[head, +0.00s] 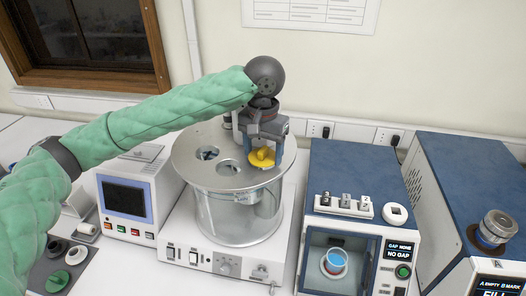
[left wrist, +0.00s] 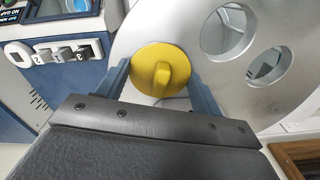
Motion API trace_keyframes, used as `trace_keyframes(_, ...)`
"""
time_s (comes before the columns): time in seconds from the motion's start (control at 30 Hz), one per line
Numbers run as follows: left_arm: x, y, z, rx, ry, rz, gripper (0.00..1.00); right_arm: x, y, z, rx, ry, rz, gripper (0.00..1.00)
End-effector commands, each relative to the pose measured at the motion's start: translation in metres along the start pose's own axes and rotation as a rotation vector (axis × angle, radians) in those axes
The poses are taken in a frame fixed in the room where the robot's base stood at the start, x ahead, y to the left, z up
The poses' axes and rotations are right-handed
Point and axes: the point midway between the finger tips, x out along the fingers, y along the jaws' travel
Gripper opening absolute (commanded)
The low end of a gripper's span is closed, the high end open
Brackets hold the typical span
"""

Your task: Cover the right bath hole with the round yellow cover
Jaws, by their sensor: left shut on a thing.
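The round yellow cover (head: 261,158) has a raised grip bar and is in my left gripper (head: 266,150), at the right side of the bath's round metal lid (head: 186,173). In the left wrist view the yellow cover (left wrist: 149,63) sits between the two blue-grey fingers of my left gripper (left wrist: 162,85), its disc facing the lid (left wrist: 205,75). Two open holes show to its left in the head view, the far-left one (head: 207,153) and the front one (head: 228,167). The right hole is mostly hidden by the cover and gripper. I cannot tell whether the cover touches the lid. My right gripper is out of view.
A blue-topped tester (head: 350,175) with small switches stands close right of the bath. Another blue machine (head: 470,180) with a metal cup is farther right. A screen unit (head: 125,198) stands left of the bath. The wall is close behind.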

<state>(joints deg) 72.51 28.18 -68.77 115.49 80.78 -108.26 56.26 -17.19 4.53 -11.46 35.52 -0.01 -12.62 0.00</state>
Motion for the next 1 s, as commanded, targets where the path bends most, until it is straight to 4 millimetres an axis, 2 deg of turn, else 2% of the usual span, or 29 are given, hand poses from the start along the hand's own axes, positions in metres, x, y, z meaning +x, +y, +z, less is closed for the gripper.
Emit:
trace_keyframes(0.4,-0.0097,0.0001,0.0,0.0,0.0,0.0,0.44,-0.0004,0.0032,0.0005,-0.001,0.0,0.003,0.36)
trace_keyframes(1.0,-0.0102,0.0002,0.0005,0.0,-0.001,0.0,0.44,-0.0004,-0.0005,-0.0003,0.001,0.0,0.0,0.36)
